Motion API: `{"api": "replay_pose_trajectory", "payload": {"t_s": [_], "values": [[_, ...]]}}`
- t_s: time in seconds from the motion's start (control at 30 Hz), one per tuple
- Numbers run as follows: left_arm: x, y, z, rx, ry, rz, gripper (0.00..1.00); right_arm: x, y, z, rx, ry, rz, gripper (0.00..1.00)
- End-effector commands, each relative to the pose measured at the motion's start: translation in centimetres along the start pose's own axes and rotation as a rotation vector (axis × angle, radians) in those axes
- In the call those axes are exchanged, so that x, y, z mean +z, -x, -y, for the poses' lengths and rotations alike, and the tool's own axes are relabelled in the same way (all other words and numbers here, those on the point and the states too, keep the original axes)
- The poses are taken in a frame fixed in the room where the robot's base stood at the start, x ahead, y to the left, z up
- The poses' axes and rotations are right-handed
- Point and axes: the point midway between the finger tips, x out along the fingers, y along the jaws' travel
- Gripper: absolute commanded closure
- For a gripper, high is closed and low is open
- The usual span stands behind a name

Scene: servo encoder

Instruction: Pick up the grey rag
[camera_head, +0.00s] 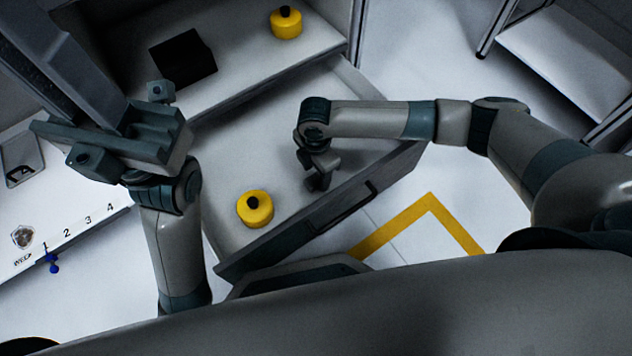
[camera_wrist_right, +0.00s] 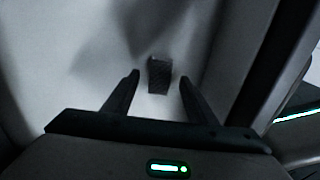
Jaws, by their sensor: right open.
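A small dark grey textured piece, which looks like the grey rag (camera_wrist_right: 159,76), lies on the pale drawer floor in the right wrist view. It sits between and beyond the two fingertips of my right gripper (camera_head: 319,178), with a gap on each side. In the head view this gripper points down into the open drawer (camera_head: 232,224), near its front wall, and the rag cannot be made out there. My right gripper is open and empty. My left gripper (camera_head: 115,140) is raised at the left, away from the drawer; its fingers cannot be read clearly.
A yellow round object with a black knob (camera_head: 255,209) stands in the drawer, left of my right gripper. Another yellow one (camera_head: 286,23) and a black square (camera_head: 183,58) are on the surface behind. The drawer walls stand close to my right gripper.

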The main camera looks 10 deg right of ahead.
Motion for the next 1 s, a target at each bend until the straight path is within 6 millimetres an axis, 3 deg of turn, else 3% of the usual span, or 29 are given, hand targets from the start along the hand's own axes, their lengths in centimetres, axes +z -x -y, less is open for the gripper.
{"api": "replay_pose_trajectory", "payload": {"t_s": [0.13, 0.67, 0.87, 1.0], "values": [[0.19, -0.06, -0.47, 0.005, 0.015, -0.013, 0.82, 0.0, -1.27, -0.01, 0.0, 0.0, 0.001, 0.48], [0.26, -0.21, -0.56, 0.007, 0.018, -0.013, 0.82, -0.02, -1.31, 0.01, 0.0, 0.0, 0.0, 0.48], [0.25, -0.2, -0.56, 0.007, 0.017, -0.013, 0.82, -0.02, -1.31, 0.01, 0.0, 0.0, 0.0, 0.92], [0.25, -0.19, -0.55, 0.007, 0.017, -0.013, 0.82, -0.01, -1.31, 0.01, 0.0, 0.0, 0.0, 0.92]]}}
